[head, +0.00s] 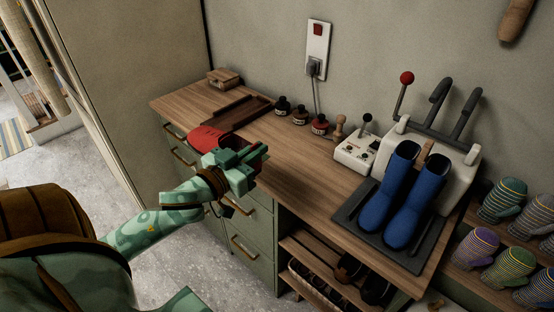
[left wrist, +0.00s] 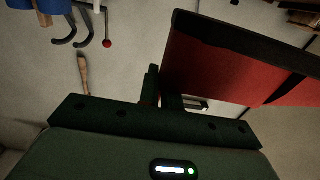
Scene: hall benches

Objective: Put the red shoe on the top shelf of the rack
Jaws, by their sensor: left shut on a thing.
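My left gripper (head: 240,166) is shut on the red shoe (head: 208,137), over the front edge of the bench near its left part. The gripper hides much of the shoe in the head view. In the left wrist view the red shoe (left wrist: 222,65) with its black edges fills the upper right, close against the fingers (left wrist: 160,95). The wooden rack (head: 309,249) is in the open space under the bench, right of the drawers. Dark shoes (head: 376,290) sit at its right side. My right gripper is not in view.
The wooden bench top (head: 295,160) carries a brown tray (head: 236,112), small dark and red bottles (head: 319,124), a white control box (head: 355,153) and blue boots (head: 388,197) on a dark mat. Green drawers (head: 253,240) stand below.

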